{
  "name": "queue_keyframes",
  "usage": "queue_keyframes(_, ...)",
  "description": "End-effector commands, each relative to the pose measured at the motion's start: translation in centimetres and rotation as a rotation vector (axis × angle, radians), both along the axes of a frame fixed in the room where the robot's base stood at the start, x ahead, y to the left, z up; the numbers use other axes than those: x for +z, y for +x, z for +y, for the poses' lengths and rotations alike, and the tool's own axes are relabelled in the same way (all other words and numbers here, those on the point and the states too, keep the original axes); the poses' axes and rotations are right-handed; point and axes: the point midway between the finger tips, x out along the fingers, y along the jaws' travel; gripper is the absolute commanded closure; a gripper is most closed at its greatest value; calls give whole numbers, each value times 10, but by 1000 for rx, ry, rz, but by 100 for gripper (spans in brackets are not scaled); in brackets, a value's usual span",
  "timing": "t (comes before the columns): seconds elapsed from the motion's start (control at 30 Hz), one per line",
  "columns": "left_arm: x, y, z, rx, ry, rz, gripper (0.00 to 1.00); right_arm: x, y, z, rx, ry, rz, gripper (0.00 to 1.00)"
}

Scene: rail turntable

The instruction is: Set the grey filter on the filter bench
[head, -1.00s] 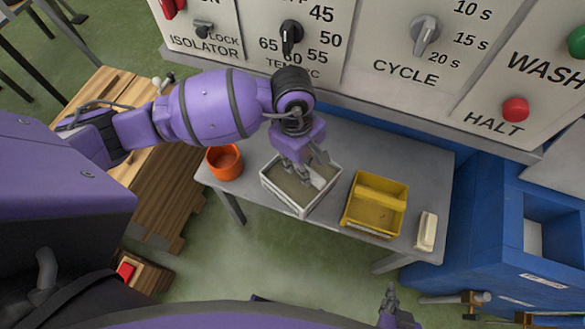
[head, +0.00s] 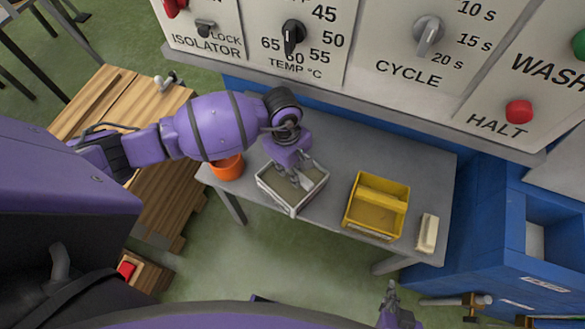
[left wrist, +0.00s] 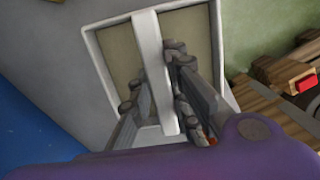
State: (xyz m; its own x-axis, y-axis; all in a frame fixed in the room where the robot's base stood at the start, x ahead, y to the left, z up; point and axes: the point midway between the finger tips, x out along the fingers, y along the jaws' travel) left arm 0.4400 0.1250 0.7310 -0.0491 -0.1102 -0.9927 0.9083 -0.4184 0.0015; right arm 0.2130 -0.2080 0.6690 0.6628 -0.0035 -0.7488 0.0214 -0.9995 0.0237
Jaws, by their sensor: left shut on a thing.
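The grey filter is a shallow pale-framed tray with a grey-beige inside (head: 275,182) and a white bar across it. My left gripper (head: 303,183) is over its middle, pointing down. In the left wrist view the left fingers (left wrist: 160,105) are shut on the white bar of the grey filter (left wrist: 120,45). The filter is at the front left of a grey bench (head: 345,150); I cannot tell whether it touches the top. My right gripper (head: 389,293) shows small at the bottom, empty-looking and away from the bench; its opening is unclear.
An orange pot (head: 227,168) stands close left of the filter, partly behind my arm. A yellow tray (head: 378,206) and a small cream block (head: 428,233) stand to the right. A control panel (head: 375,95) rises behind. A slatted wooden stand (head: 160,205) is at left.

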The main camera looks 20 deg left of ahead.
Motion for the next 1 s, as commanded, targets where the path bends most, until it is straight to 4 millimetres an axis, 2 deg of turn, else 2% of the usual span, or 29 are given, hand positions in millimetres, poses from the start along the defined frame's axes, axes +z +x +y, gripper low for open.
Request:
queue_keyframes(0.07,-3,0,0,0,-1,0,100,-3,-2,0,0,0,6,100)
queue_keyframes(0.1,-3,-1,0,0,0,1,80,-3,-2,0,1,-1,5,100)
queue_keyframes(0.23,-3,0,0,0,0,1,65,-3,-2,0,1,-1,6,100)
queue_keyframes(0.57,2,0,0,0,0,-1,65,0,-1,0,-1,-1,2,100)
queue_keyframes(0.67,12,2,1,-1,1,-4,65,-2,-1,0,-1,-1,4,100)
queue_keyframes(1.0,64,4,7,-1,0,-1,65,-4,-3,0,-2,0,8,100)
